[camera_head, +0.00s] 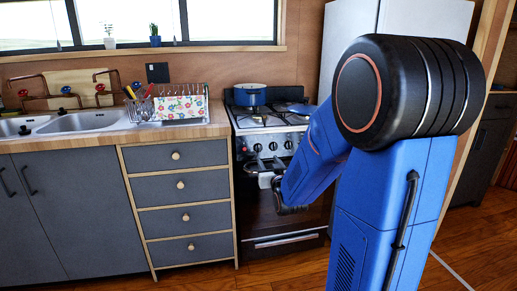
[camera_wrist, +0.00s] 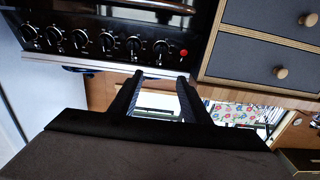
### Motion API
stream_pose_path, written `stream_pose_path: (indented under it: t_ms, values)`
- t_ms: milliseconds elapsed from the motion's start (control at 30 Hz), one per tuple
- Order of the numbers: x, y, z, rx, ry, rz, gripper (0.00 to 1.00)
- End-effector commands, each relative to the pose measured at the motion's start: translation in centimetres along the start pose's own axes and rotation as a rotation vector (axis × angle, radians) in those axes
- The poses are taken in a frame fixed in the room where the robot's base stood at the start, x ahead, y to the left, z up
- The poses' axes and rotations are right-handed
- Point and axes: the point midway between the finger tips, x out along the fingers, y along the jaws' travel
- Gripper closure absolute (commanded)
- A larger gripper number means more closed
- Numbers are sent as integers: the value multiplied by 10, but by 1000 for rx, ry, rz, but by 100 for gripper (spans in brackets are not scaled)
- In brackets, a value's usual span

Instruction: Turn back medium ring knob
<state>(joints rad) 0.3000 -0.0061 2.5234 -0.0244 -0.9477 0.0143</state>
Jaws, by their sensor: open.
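The stove (camera_head: 270,118) stands at the right end of the counter, with a row of black knobs (camera_head: 273,146) on its front panel. The wrist view shows the stove upside down, with several knobs (camera_wrist: 107,41) in a row and a small red button (camera_wrist: 183,53). I cannot tell which knob is the medium ring's. My gripper (camera_wrist: 160,77) is open, its two fingers apart and nothing between them, near the panel's edge by the end knob (camera_wrist: 160,50). In the head view my gripper (camera_head: 264,168) is in front of the panel, partly hidden by my arm.
A blue pot (camera_head: 250,94) stands on the stove top. Grey drawers (camera_head: 181,185) adjoin the stove on the left. A dish rack (camera_head: 168,105) and sink (camera_head: 85,122) are on the counter. A white fridge (camera_head: 425,18) is behind my arm.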

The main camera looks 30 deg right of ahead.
Motion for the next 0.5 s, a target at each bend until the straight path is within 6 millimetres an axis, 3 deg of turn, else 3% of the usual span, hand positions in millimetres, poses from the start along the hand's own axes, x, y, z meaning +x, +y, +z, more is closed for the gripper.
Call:
stream_pose_path:
  t_ms: [500]
  values:
    - [91, 0, 1, 0, -1, 0, 57]
